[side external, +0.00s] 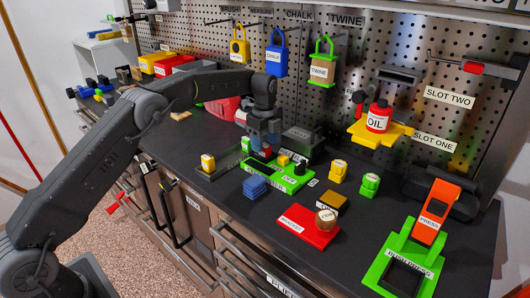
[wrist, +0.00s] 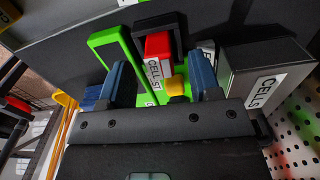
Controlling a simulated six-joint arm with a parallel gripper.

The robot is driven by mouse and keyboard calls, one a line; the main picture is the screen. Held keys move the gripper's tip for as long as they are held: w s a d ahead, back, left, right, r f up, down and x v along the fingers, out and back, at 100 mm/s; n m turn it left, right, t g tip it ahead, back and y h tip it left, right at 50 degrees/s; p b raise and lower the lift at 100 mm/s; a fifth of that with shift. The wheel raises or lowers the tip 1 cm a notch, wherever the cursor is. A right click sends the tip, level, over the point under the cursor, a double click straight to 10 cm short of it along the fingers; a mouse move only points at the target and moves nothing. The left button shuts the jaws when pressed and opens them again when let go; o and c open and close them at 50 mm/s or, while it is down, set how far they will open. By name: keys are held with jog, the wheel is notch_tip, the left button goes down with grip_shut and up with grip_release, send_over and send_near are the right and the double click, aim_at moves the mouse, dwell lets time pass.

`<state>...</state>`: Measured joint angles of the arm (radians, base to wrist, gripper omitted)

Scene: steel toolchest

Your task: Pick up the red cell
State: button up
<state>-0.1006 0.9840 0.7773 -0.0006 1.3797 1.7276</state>
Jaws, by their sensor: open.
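The red cell (wrist: 158,46) is a red block with a white lettered label, upright in the wrist view. It lies between the two blue fingers of my gripper (wrist: 160,64), with visible gaps on both sides. In the side view, my gripper (side external: 265,138) points down over the left end of a green plate (side external: 288,181), and a small red patch, likely the cell (side external: 267,150), shows at its fingertips. A black bracket (wrist: 155,17) stands behind the cell and a green frame (wrist: 104,40) stands beside it. A yellow knob (wrist: 175,86) is close in front of it.
A grey box labelled CELLS (wrist: 250,82) is close to the right finger in the wrist view. A blue ribbed block (side external: 255,187), a red labelled block (side external: 308,232) and green-yellow pieces (side external: 369,185) stand on the dark bench.

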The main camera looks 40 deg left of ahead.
jog(key=shift+f, duration=0.85)
jog(key=c, duration=1)
jog(key=shift+r, duration=0.15)
